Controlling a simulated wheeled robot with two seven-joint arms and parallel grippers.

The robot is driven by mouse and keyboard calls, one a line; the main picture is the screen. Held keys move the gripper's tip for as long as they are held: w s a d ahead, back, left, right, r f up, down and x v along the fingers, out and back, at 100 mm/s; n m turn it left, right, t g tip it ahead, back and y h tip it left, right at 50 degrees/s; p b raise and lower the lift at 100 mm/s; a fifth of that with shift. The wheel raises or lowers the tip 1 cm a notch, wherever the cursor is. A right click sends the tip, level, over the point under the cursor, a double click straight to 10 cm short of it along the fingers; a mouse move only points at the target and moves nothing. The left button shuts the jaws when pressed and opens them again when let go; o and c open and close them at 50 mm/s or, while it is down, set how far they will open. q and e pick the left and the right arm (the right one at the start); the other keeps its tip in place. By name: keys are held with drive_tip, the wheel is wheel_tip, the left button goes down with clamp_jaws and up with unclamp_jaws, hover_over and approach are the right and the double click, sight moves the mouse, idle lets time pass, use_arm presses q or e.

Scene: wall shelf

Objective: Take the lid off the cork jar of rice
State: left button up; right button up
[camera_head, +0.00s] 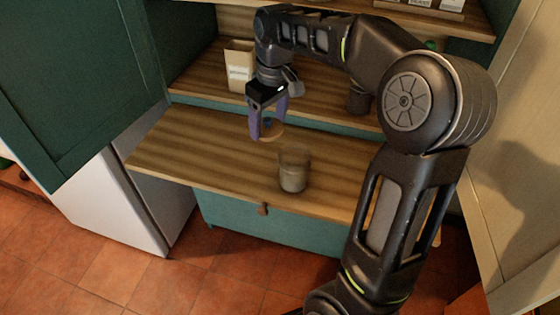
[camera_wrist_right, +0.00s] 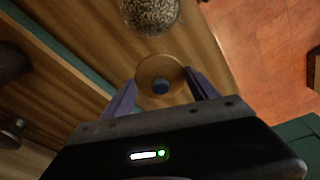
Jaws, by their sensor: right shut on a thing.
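The glass jar (camera_head: 293,172) stands upright on the wooden worktop, with greyish contents in its lower part. In the right wrist view the jar (camera_wrist_right: 150,14) is at the top edge, open, with its grains showing. My right gripper (camera_head: 267,132) is shut on the round lid (camera_head: 272,137), left of the jar and apart from it. My left gripper is not in view.
A cream packet (camera_head: 239,68) stands on the shelf behind. A dark container (camera_head: 358,98) stands there further right, partly behind my arm. A green cabinet door (camera_head: 80,85) is at left and a pale door (camera_head: 515,150) at right. The worktop's left part is clear.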

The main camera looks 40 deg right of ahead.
drive_tip(key=shift+w+d+f, duration=0.1)
drive_tip(key=shift+f, duration=0.15)
drive_tip(key=shift+r, duration=0.1)
hover_over(269, 161)
drive_tip(key=shift+f, duration=3.15)
drive_tip(key=shift+s, duration=0.2)
wheel_tip(269, 161, down, 3)
drive_tip(key=shift+f, duration=0.4)
